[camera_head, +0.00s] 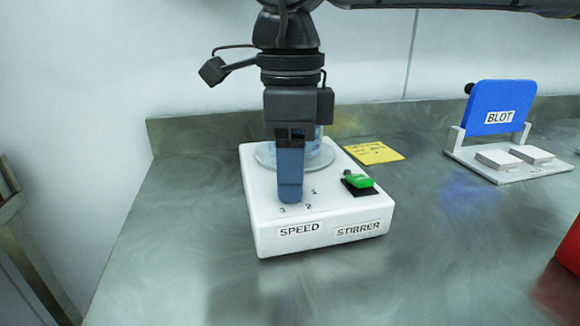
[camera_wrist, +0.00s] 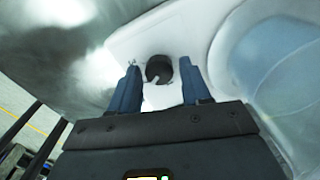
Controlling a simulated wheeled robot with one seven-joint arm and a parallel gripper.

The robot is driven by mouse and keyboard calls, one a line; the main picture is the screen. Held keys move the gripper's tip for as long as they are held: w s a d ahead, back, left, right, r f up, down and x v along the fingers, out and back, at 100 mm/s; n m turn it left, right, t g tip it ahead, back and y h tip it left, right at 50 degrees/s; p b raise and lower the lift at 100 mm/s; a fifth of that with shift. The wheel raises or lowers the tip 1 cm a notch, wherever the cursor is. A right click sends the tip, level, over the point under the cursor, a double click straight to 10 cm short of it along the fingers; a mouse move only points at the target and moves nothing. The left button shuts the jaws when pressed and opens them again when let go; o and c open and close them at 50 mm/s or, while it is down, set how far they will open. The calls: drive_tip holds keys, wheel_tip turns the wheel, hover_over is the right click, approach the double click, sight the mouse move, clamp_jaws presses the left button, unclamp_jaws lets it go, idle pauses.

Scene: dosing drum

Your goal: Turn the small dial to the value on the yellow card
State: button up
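The white stirrer box (camera_head: 330,220) stands on the steel bench, with SPEED and STIRRER labels on its front. The small dial is hidden behind my gripper (camera_head: 290,197) in the head view; numbers 1, 2 and 3 show near the fingertips. In the wrist view the dial (camera_wrist: 159,68) is a dark round knob with a light pointer, lying between the two blue fingers of my gripper (camera_wrist: 160,85). The fingers are apart, with a gap on each side of the dial. The yellow card (camera_head: 374,152) lies behind the box; its writing is too small to read surely.
A green rocker switch (camera_head: 358,181) sits on the box's right side. A clear vessel on a round plate (camera_head: 318,155) stands behind my gripper. A blue BLOT device (camera_head: 498,108) is at the back right, and a red object (camera_head: 568,258) at the right edge. The bench front left is clear.

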drive_tip(key=shift+o, duration=0.8)
drive_tip(key=shift+r, duration=0.15)
wheel_tip(320, 180, up, 8)
drive_tip(key=shift+f+p, duration=0.25)
drive_tip(key=shift+p, duration=0.35)
drive_tip(key=shift+r, duration=0.1)
